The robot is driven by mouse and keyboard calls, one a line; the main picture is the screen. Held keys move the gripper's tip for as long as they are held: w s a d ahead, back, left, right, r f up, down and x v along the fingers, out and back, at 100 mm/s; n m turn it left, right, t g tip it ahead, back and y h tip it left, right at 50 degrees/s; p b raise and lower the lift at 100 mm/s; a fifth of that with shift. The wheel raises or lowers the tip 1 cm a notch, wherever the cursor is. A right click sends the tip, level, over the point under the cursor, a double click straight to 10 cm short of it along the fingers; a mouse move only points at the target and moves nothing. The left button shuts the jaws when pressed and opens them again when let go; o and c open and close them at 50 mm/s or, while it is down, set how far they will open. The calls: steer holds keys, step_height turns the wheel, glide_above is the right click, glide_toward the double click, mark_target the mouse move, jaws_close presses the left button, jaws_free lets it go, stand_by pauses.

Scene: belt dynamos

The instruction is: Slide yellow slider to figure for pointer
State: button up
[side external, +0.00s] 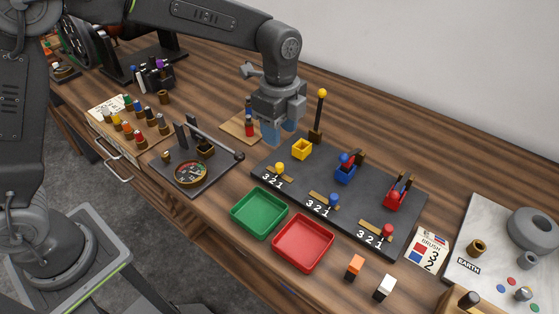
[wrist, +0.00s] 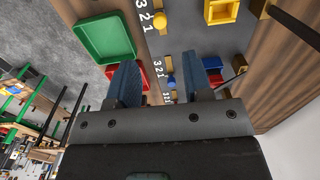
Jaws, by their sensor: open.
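The yellow slider (side external: 280,168) is a round knob on a short tan track at the left end of the dark board (side external: 318,181). White figures 3, 2, 1 run beside the track; which one the knob lines up with is hard to tell. It also shows in the wrist view (wrist: 159,20), near the top. A round dial (side external: 190,173) sits on a dark plate left of the board; its pointer is too small to read. My gripper (side external: 272,138) is open and empty, above the board's back left edge and apart from the slider. Its blue fingers (wrist: 158,62) point toward the board.
A yellow box (side external: 302,149) and a post with a yellow ball (side external: 322,93) stand close to my gripper. The blue slider (side external: 334,200) and red slider (side external: 388,230) are farther right. Green (side external: 233,214) and red (side external: 278,251) trays lie in front. A figure card (side external: 428,248) lies right.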

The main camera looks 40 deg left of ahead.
mark_target(280, 165)
step_height(280, 165, down, 10)
steer(key=shift+r, duration=0.2)
jaws_close()
stand_by(0.5)
